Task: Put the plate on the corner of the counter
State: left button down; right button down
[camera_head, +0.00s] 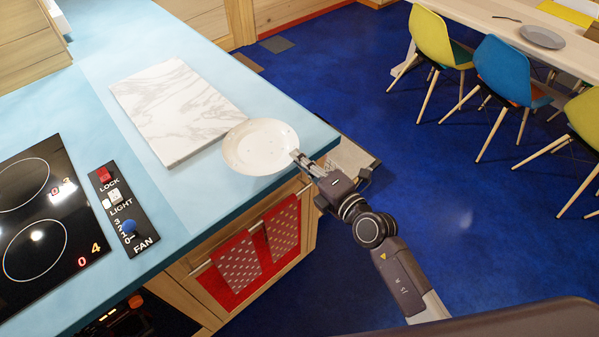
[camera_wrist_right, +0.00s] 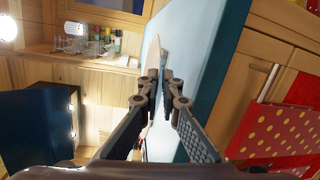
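The white plate (camera_head: 258,147) is roughly level at the counter's corner end, overlapping the lower right edge of the marble board in the head view. My right gripper (camera_head: 299,158) has its fingers on the plate's right rim. In the right wrist view the plate (camera_wrist_right: 153,52) shows nearly edge-on, with its rim between the closed fingertips (camera_wrist_right: 160,76). The light blue counter (camera_head: 215,190) lies beneath the plate; it also shows in the wrist view (camera_wrist_right: 190,45). I cannot tell if the plate touches the counter. My left gripper is not in view.
A marble board (camera_head: 172,108) lies on the counter behind the plate. A black cooktop (camera_head: 45,220) and a switch panel (camera_head: 123,212) are at the left. Red towels (camera_head: 237,264) hang on the counter's front. A dining table with chairs (camera_head: 505,72) stands across the open blue floor.

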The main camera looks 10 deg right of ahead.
notch_tip(320, 180, down, 4)
jog(key=shift+f+b, duration=0.15)
jog(key=shift+b, duration=0.55)
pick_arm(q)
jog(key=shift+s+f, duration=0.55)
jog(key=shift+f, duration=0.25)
pick_arm(e)
jog(key=shift+f, duration=0.2)
jog(key=c, duration=2.4)
grip_release()
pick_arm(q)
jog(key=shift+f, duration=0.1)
